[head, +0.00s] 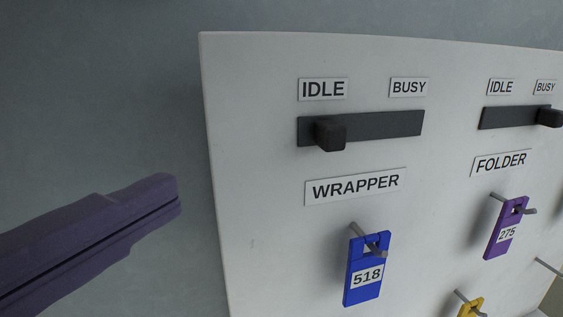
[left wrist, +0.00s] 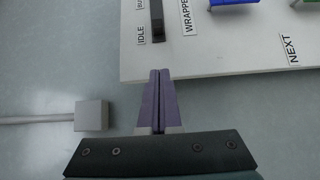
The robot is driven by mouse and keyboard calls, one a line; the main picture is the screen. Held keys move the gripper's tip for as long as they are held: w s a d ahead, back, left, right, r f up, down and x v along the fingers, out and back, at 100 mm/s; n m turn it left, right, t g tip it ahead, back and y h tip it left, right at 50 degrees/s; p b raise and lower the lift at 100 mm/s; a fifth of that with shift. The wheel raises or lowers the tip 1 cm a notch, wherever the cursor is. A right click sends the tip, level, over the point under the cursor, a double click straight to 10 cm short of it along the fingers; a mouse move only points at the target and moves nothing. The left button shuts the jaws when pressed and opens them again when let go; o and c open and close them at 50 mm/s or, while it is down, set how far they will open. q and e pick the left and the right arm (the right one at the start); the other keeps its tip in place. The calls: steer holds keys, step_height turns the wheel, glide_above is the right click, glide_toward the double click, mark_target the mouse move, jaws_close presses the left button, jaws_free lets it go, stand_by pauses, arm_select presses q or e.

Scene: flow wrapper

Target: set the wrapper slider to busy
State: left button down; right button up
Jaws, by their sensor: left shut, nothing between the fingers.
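The wrapper slider knob (head: 330,135) is a dark block at the left, IDLE end of its dark track (head: 390,125), above the WRAPPER label (head: 355,186). The BUSY label (head: 408,87) is above the track's right end. My left gripper (head: 176,194) is shut and empty, left of the panel and apart from the knob. In the left wrist view its purple fingers (left wrist: 159,76) are together, their tips near the panel edge, with the wrapper slider knob (left wrist: 158,33) ahead of them. My right gripper is not in view.
The white panel (head: 255,210) also has a folder slider (head: 548,118) at BUSY. A blue tag 518 (head: 367,272) and a purple tag 275 (head: 505,232) hang on pegs. A pale block on a rod (left wrist: 91,115) shows in the left wrist view.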

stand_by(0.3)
arm_select(q)
steer(key=p, duration=0.3)
glide_toward(317, 134)
steer(key=w, duration=0.1)
steer(key=w+a, duration=0.1)
steer(key=w, duration=0.1)
steer(key=shift+w+a+r, duration=0.1)
steer(key=shift+a+r, duration=0.15)
steer(key=shift+a, duration=0.05)
steer(key=w+d+p, duration=0.1)
steer(key=d+p, duration=0.1)
steer(key=d, duration=0.1)
steer(key=shift+w+f, duration=0.1)
steer(key=shift+w, duration=0.3)
steer(key=shift+w+d+f, duration=0.15)
steer(key=shift+d, duration=0.45)
steer(key=shift+d, duration=0.1)
